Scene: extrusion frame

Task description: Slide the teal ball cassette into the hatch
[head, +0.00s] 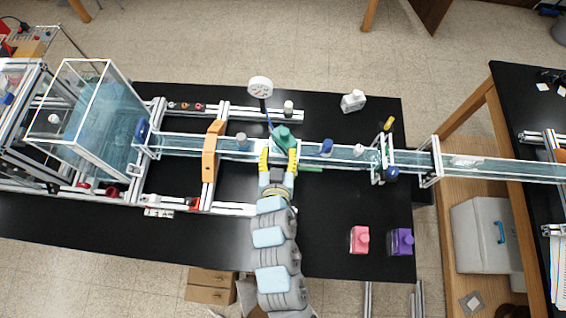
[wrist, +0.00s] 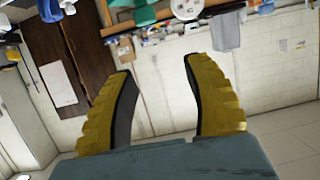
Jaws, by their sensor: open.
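The teal ball cassette (head: 282,136) is at the clear channel (head: 220,146) near the middle of the black table in the head view. I cannot clearly make out the hatch; the cassette and my gripper cover that stretch of channel.
A pink cassette (head: 360,240) and a purple one (head: 401,242) stand at the front right, and a white one (head: 353,102) at the back. A round gauge (head: 260,87) stands behind the channel. An orange arch (head: 210,152) spans it to the left.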

